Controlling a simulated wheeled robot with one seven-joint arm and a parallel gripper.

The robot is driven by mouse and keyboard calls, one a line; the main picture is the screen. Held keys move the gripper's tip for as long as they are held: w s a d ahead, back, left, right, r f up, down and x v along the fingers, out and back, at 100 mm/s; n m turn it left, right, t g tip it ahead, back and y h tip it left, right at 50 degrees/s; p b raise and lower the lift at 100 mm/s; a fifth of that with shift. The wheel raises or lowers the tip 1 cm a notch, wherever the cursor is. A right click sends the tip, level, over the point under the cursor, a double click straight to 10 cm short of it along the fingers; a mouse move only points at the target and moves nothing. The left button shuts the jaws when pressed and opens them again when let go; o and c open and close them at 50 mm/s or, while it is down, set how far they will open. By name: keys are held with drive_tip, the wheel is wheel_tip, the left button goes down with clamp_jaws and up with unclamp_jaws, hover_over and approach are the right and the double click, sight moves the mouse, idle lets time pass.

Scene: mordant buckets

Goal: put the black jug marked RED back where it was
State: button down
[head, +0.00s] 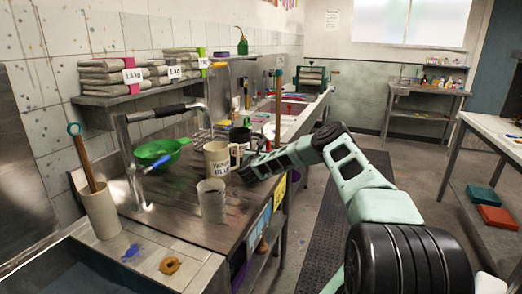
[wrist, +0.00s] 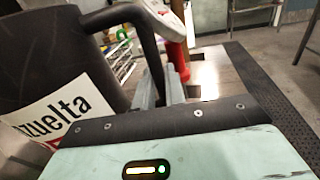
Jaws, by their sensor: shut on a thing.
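The black jug (head: 241,136) stands behind a cream jug marked BLUE (head: 217,161) at the bench's right side, partly hidden by it in the head view. In the wrist view the black jug (wrist: 40,50) fills the upper left, with a white label ending in "zuelta" and a bit of red lettering below. My gripper (wrist: 158,92) is shut on the black jug's handle; its dark body shows in the head view (head: 262,166). I cannot tell whether the jug's base touches the bench.
Grey stacked beakers (head: 211,200) stand at the bench's near edge. A green colander (head: 160,151) and a tap (head: 135,165) are left of the jugs. A wooden rod (head: 278,110) rises just beyond my gripper. The floor mat (head: 330,225) right of the bench is clear.

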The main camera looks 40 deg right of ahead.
drive_tip(key=shift+f, duration=0.1)
drive_tip(key=c, duration=1.5)
unclamp_jaws()
drive_tip(key=shift+o, duration=0.2)
drive_tip(key=shift+r, duration=0.2)
drive_tip(key=b+v, duration=0.3)
drive_tip(key=v, duration=0.9)
drive_tip(key=shift+f, duration=0.1)
